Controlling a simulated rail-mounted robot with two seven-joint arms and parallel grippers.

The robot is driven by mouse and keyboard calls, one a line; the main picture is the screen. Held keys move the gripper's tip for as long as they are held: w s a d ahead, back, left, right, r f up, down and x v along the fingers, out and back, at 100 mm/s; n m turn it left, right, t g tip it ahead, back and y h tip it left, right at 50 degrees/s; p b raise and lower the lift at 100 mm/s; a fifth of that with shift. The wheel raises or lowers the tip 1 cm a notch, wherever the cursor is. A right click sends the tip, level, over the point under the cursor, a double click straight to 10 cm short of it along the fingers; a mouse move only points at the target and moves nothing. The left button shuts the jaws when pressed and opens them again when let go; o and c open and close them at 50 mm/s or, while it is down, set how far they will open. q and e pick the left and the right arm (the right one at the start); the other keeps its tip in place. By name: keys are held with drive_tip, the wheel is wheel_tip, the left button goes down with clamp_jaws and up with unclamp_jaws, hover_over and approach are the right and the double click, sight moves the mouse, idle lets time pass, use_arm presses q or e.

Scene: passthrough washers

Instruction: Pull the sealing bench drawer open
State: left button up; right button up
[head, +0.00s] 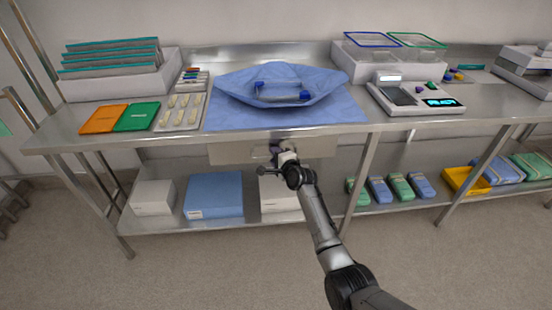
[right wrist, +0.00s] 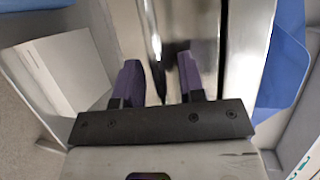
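The sealing bench (head: 385,118) is a steel table with a lower shelf. Its drawer (head: 232,153) is a pale grey front under the worktop edge, left of centre, and looks shut. My right gripper (head: 277,152) is at the middle of the drawer front and hides the handle area. In the right wrist view its two purple fingers (right wrist: 160,82) are apart, with a shiny metal surface ahead and a dark strip between them. I cannot tell whether they touch a handle. My left gripper is not in view.
A blue wrapped bundle (head: 282,85) lies on the worktop above the drawer. A scale (head: 415,97) stands to its right. White boxes (head: 153,197) and a blue box (head: 214,194) sit on the lower shelf. The floor in front is clear.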

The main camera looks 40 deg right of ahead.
drive_tip(key=shift+c, duration=0.3)
clamp_jaws()
idle(0.3)
